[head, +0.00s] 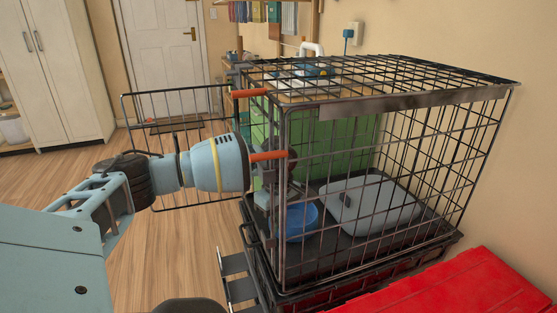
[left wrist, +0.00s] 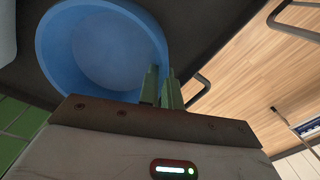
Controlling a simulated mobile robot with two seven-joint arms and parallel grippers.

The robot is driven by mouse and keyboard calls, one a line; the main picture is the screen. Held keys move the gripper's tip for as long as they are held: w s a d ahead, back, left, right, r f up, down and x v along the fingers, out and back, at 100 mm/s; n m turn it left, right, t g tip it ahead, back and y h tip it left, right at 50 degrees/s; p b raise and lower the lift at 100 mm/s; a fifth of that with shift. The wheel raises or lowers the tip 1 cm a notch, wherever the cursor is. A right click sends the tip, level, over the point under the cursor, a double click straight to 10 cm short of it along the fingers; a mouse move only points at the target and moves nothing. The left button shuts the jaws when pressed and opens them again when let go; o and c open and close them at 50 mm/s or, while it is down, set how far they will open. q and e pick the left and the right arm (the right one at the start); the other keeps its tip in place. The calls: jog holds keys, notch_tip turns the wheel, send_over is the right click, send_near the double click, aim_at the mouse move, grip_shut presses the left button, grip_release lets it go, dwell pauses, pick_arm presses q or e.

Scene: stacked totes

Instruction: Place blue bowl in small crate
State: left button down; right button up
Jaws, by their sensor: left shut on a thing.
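The blue bowl (head: 299,220) is inside the black wire crate (head: 390,277), low over its dark floor near the open door side. My left arm reaches in through the doorway. My left gripper is mostly hidden behind the wire and the arm in the head view. In the left wrist view the blue bowl (left wrist: 95,50) fills the upper left, and my left gripper (left wrist: 163,85) is shut on its rim. I cannot tell whether the bowl touches the crate floor. My right gripper is not in view.
The crate door (head: 180,105) stands open to the left. A grey lidded box (head: 372,203) lies in the crate, right of the bowl. A green crate (head: 345,140) stands behind. A red surface (head: 470,290) is at the front right. Open wooden floor lies left.

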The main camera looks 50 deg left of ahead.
pick_arm(q)
jog(key=shift+f, duration=0.3)
jog(key=c, duration=2)
grip_release()
jog(key=shift+f, duration=0.2)
jog(key=shift+c, duration=0.2)
jog(key=o, duration=0.4)
jog(key=shift+o, duration=0.2)
jog(key=shift+w+r+p, duration=0.1)
jog(key=shift+r+p, duration=0.65)
jog(key=shift+r, duration=3.25)
